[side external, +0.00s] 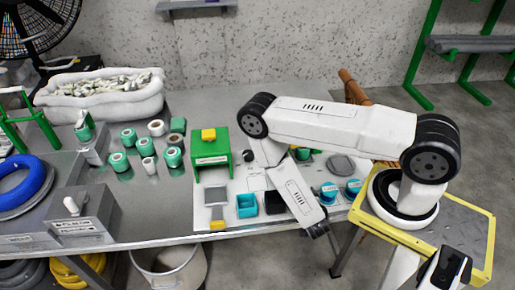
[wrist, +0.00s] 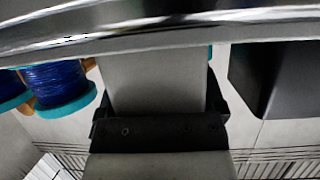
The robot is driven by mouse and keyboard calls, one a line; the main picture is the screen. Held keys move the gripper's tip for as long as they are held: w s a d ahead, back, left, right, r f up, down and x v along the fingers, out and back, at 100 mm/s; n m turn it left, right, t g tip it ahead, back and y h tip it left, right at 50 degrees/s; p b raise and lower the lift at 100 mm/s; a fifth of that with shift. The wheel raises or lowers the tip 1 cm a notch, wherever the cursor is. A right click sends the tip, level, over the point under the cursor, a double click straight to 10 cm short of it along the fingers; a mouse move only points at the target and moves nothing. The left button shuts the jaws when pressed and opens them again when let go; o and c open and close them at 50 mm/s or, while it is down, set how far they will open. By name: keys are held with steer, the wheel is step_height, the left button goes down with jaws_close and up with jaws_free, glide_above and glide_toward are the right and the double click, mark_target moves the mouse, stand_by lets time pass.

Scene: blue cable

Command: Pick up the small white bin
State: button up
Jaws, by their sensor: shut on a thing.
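In the wrist view, the small white bin (wrist: 155,82) shows as a pale, flat-faced block between the black fingers of my gripper (wrist: 158,102). My gripper is shut on it. The bin's top is cut off by a shiny metal band, and I cannot tell whether it is lifted. In the side external view, my pale lower arm hangs over the front right of the work table, beside the black bin (side external: 275,203). The arm hides the white bin and the fingers there.
The black bin (wrist: 280,80) is close on the right in the wrist view. A spool of blue cable (wrist: 60,85) is close on the left. The teal bin (side external: 247,206) and green stand (side external: 210,152) are farther left. Blue spools (side external: 329,192) lie right of my arm.

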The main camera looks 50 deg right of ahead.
steer(key=shift+r, duration=0.15)
step_height(320, 180, up, 10)
stand_by(0.8)
stand_by(0.5)
